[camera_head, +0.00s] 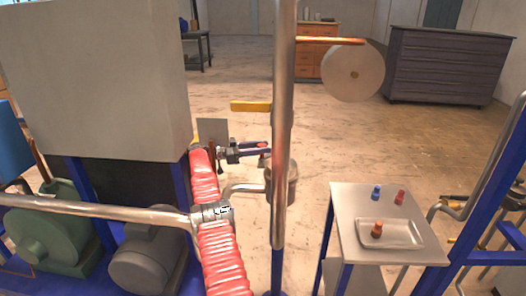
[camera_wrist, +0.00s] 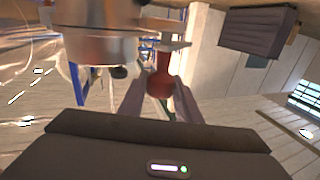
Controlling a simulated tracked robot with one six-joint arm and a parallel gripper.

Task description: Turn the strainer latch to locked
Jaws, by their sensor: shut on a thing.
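The strainer is a metal cylinder (camera_head: 283,190) beside the tall vertical pipe. It looks large and shiny at the upper left in the wrist view (camera_wrist: 98,45). The latch appears as a dark red, rounded handle (camera_wrist: 160,80) just right of the metal body in the wrist view. My gripper (camera_wrist: 159,88) is shut on this handle, with one finger on each side. In the head view my gripper (camera_head: 262,150) reaches from the left toward the pipe, and the pipe partly hides the grip. I cannot read whether the latch stands at locked.
The vertical pipe (camera_head: 284,80) stands close to the gripper. A yellow lever (camera_head: 250,106) juts left above it. A pale cabinet (camera_head: 95,75) is at left. At right a small table (camera_head: 350,205) carries a tray (camera_head: 410,240) and small coloured knobs. Open floor lies behind.

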